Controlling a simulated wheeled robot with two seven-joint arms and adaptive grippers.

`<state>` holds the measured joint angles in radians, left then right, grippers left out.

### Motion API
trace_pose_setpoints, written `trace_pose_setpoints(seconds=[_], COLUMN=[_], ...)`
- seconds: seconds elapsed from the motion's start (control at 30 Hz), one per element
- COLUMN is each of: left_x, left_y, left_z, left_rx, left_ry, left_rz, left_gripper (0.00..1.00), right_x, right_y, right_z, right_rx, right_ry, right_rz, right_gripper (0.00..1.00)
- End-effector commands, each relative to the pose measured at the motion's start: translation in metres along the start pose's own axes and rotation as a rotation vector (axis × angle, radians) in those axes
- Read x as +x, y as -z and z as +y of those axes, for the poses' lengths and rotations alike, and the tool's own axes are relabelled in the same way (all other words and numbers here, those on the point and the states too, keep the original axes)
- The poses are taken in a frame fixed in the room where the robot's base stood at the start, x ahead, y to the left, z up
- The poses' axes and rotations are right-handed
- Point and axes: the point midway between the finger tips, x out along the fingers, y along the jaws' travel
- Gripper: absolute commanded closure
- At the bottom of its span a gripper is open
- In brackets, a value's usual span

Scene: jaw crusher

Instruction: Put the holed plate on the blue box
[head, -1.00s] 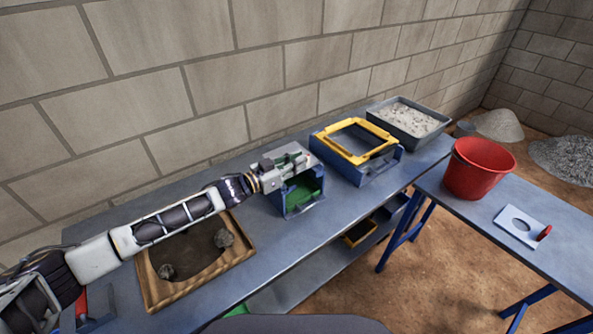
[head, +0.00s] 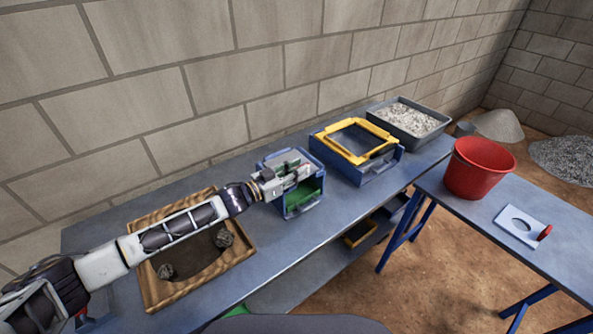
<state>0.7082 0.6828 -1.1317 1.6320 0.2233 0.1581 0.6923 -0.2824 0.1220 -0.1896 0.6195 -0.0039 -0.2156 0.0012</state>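The holed plate (head: 509,228) is a flat pale plate with a round hole and a red knob at one end. It lies on the right-hand table, in front of the red bucket. The blue box (head: 304,208) stands on the long bench and has an open front with green inside. My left gripper (head: 295,175) is at the top of the blue box and hides part of it. I cannot tell whether its fingers are open or shut, or whether it touches the box. It is far from the plate. My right gripper is not in view.
A wooden tray (head: 150,287) with dark stones lies under my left arm. A yellow frame (head: 351,153) on a blue base and a grey tray of pale gravel (head: 436,129) stand farther along the bench. A red bucket (head: 480,170) stands on the right-hand table (head: 565,260).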

Motion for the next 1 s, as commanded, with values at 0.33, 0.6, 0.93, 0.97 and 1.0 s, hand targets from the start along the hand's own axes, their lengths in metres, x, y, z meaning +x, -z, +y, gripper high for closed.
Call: trace_pose_setpoints(seconds=[0.33, 0.6, 0.93, 0.97, 1.0], left_x=[0.0, -0.007, -0.035, -0.038, -0.042], left_y=[0.0, 0.002, 0.002, 0.002, 0.001], left_z=[0.0, -0.001, -0.001, 0.0, -0.001], left_rx=[0.0, 0.0, 0.0, -0.001, -0.001], left_ry=[0.0, 0.001, 0.001, 0.0, 0.001], left_rz=[0.0, -0.001, -0.001, 0.0, -0.001], left_gripper=[0.68, 0.68, 0.68, 0.68, 0.68], right_x=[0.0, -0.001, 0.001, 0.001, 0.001], right_y=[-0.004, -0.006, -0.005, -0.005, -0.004], right_z=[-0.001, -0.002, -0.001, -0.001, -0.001], right_rx=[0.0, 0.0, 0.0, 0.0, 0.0], right_ry=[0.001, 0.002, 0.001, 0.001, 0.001], right_rz=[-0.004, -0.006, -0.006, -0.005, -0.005], right_gripper=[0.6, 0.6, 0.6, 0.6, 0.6])
